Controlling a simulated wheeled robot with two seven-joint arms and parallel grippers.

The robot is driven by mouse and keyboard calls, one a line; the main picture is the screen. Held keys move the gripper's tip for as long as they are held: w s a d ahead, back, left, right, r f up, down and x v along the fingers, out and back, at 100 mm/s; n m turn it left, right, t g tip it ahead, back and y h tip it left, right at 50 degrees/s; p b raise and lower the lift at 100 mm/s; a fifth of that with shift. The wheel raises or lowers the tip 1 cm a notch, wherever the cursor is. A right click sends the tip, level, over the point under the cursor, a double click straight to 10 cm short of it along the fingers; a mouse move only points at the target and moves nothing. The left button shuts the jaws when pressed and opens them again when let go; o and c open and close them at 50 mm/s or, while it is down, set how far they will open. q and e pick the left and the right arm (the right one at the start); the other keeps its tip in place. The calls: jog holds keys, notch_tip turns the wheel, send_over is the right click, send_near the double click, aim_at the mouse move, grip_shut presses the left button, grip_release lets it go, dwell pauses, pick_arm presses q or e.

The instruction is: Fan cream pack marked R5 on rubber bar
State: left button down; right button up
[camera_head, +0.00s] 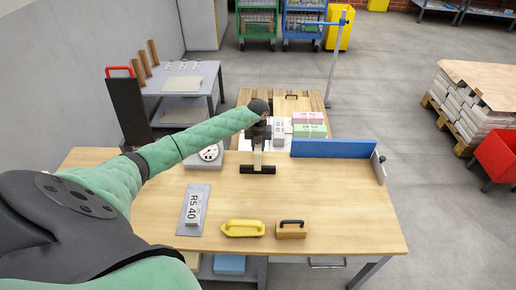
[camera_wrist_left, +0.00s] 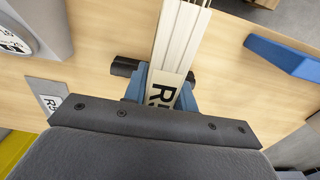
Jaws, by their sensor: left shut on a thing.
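My left gripper (camera_head: 257,141) is over the middle of the table, shut on the cream pack (camera_head: 257,159); its blue fingers (camera_wrist_left: 163,90) flank the pack in the left wrist view. There the pack (camera_wrist_left: 182,40) shows pale layered edges and a label starting with R, partly cut off by my wrist. The black rubber bar (camera_head: 246,170) lies on the table under the pack's near end; it also shows left of the pack in the wrist view (camera_wrist_left: 124,67). I cannot tell whether pack and bar touch. My right gripper is not in view.
A grey plate with an R5 40 card (camera_head: 193,207) lies front left. A blue fence (camera_head: 333,148) stands back right; a round dial (camera_head: 210,153) is left.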

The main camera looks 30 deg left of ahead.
aim_at(258, 148)
pick_arm(q)
jog(key=shift+s+f, duration=0.1)
jog(key=shift+s+d+p, duration=0.3)
jog(key=shift+s, duration=0.1)
jog(key=shift+s, duration=0.15)
jog(key=shift+s+d, duration=0.2)
jog(key=shift+s, duration=0.05)
jog(key=shift+s+d, duration=0.1)
jog(key=shift+s+d+p, duration=0.1)
jog(key=shift+s+p, duration=0.1)
jog(key=shift+p, duration=0.1)
jog(key=shift+s+d, duration=0.3)
jog(key=shift+s, duration=0.15)
jog(key=shift+s, duration=0.15)
